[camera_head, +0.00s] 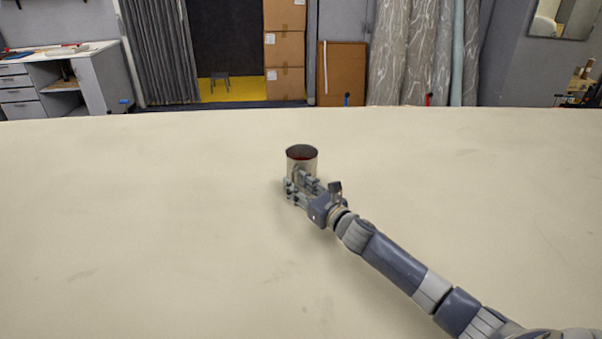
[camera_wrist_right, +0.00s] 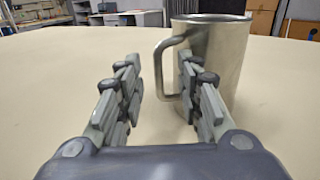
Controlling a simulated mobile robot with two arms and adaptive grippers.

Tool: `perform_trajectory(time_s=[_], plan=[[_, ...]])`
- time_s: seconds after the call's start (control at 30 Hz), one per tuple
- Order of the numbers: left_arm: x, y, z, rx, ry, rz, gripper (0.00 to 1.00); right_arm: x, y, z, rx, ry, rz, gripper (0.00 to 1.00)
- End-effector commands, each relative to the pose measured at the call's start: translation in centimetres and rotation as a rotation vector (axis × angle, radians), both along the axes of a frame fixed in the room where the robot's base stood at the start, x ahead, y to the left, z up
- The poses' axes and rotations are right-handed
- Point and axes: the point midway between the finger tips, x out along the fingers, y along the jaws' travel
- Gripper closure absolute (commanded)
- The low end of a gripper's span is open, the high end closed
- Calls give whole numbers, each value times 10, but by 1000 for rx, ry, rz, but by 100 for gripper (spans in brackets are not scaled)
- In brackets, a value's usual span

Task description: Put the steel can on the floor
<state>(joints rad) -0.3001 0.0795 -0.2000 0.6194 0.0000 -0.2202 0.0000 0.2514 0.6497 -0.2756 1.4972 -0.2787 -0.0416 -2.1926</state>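The steel can (camera_head: 302,158) stands upright on the cloth table, near the middle of the head view. In the right wrist view it looks like a steel mug (camera_wrist_right: 222,62) with a handle (camera_wrist_right: 161,66) on its left side. My right gripper (camera_head: 301,183) is at the can's near side, low over the table. In the right wrist view its fingers (camera_wrist_right: 159,76) are apart, with the handle showing in the gap and the right finger overlapping the can's body. I cannot tell whether a finger touches it. My left gripper is in neither view.
The long cream cloth table (camera_head: 130,215) is otherwise clear around the can. Its far edge runs across the view.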

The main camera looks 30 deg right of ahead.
Motion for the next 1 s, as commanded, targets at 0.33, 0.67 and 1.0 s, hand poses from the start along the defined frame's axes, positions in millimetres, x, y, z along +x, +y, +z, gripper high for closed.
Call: perform_trajectory(time_s=[0.33,0.67,1.0], plan=[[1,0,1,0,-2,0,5,3,1,0,0,0,0,76],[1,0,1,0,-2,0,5,3,1,2,-2,-3,1,100],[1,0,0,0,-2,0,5,4,0,10,-4,-6,2,100]])
